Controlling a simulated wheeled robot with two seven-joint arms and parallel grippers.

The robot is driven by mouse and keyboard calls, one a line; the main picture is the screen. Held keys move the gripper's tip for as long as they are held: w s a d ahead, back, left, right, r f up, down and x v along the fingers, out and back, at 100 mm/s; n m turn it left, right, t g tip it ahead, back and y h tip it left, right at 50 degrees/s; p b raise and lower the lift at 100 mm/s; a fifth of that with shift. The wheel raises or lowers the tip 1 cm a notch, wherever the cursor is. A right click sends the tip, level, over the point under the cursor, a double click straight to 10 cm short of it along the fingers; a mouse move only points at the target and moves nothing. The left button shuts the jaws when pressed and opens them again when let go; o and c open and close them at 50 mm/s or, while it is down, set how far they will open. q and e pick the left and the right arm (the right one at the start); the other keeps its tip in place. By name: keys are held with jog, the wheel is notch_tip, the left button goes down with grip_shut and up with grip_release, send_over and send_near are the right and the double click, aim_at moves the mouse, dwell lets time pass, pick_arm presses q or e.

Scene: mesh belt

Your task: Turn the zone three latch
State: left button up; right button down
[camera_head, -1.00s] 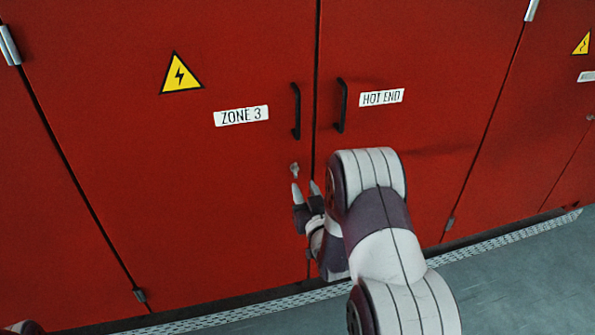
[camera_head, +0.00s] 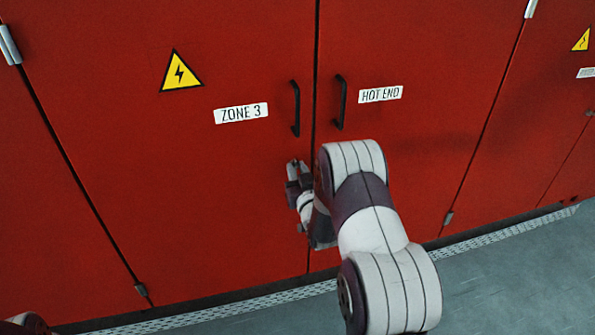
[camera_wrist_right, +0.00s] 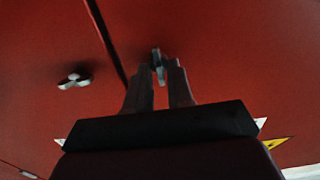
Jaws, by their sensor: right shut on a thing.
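The zone three latch is a small metal piece below the handle on the red door labelled ZONE 3 (camera_head: 240,113). In the head view my right gripper (camera_head: 297,166) is at the latch and mostly hides it. In the right wrist view the latch (camera_wrist_right: 157,60) stands between the two fingertips of my right gripper (camera_wrist_right: 160,75), which is shut on it. My left gripper is out of view; only a bit of arm shows at the bottom left corner.
A black handle (camera_head: 295,108) is just above my right gripper. The HOT END door (camera_head: 430,45) is across the seam; its similar latch (camera_wrist_right: 73,80) shows in the wrist view. A perforated strip (camera_head: 240,312) runs along the floor at the doors' foot.

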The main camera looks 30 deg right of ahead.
jog(key=m+b, duration=0.2)
jog(key=m, duration=0.1)
jog(key=shift+f+m+b, duration=0.15)
jog(key=shift+m+b, duration=0.2)
jog(key=shift+m, duration=0.05)
jog(key=m+b, duration=0.2)
jog(key=m, duration=0.2)
jog(key=shift+d+m, duration=0.15)
jog(key=shift+m, duration=0.15)
jog(key=m+b, duration=0.2)
jog(key=m, duration=0.2)
jog(key=m+b, duration=0.1)
jog(key=m, duration=0.4)
jog(key=shift+b, duration=0.4)
jog(key=shift+m, duration=0.4)
jog(key=c, duration=1.3)
grip_release()
jog(key=shift+d, duration=0.1)
jog(key=shift+o, duration=0.2)
jog(key=shift+s+f, duration=0.1)
jog(key=shift+s, duration=0.1)
